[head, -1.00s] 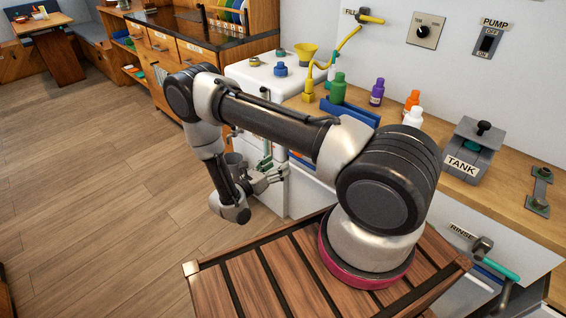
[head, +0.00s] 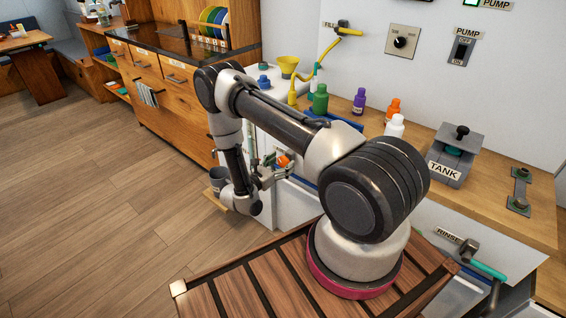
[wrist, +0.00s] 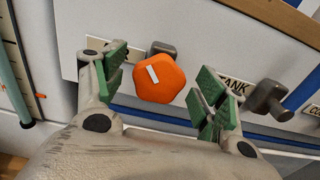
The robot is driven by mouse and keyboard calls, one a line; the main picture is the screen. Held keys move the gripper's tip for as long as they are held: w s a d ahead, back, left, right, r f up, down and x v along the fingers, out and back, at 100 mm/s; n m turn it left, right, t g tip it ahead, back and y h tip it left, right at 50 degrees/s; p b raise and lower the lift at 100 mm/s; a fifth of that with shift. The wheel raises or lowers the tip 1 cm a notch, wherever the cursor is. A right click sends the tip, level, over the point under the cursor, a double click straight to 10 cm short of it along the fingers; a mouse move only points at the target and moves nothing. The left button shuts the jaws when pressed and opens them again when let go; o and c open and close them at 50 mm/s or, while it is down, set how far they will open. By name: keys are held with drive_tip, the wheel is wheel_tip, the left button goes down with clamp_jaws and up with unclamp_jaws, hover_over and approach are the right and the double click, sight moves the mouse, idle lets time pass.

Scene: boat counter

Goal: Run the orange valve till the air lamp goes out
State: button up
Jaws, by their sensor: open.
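The orange valve (wrist: 160,78) is a rounded, many-sided knob with a white mark on its face, on a white panel. In the wrist view it lies between the two green-padded fingers of my gripper (wrist: 162,92), with a visible gap on each side. My gripper is open; I cannot tell how deep the knob sits between the fingers. In the head view the orange valve (head: 282,161) shows beside my gripper (head: 268,172), low at the cabinet front. The air lamp cannot be made out in either view. A lit green lamp (head: 470,2) is at the top edge, by a PUMP label.
A grey fitting (wrist: 270,98) by a TANK label (wrist: 235,82) is close to the right finger. Another grey fitting (wrist: 160,48) is just behind the valve. A label ending in R is partly hidden by the left finger. Bottles stand on the counter (head: 490,185).

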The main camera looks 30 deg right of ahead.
drive_tip(key=shift+x, duration=0.85)
drive_tip(key=c, duration=1)
drive_tip(key=shift+n, duration=1.6)
drive_tip(key=o, duration=1)
drive_tip(key=shift+a, duration=0.15)
drive_tip(key=v, duration=1.1)
drive_tip(key=shift+a, duration=0.4)
